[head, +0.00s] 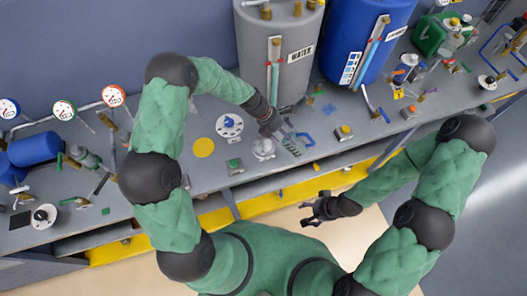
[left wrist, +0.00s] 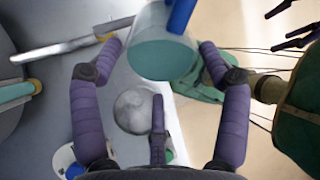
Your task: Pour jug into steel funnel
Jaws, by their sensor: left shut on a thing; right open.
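My left gripper (head: 277,130) is over the bench, below the grey tank. In the left wrist view its purple fingers (left wrist: 160,55) are on both sides of a clear jug (left wrist: 158,62) with teal liquid and a blue handle (left wrist: 181,14). In the head view the jug is small and partly hidden by the gripper. A round grey metallic thing (left wrist: 137,110), apparently the steel funnel, lies below and left of the jug, apart in the picture. It shows as a pale round shape (head: 263,149) in the head view. My right gripper (head: 316,208) is open and empty off the bench's front edge.
A grey tank (head: 262,70) and a blue tank (head: 350,40) stand at the back of the bench. A green canister (head: 430,36) is at the far right. Gauges (head: 64,110) and a blue cylinder (head: 34,148) are at the left. A yellow disc (head: 203,148) lies left of the funnel.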

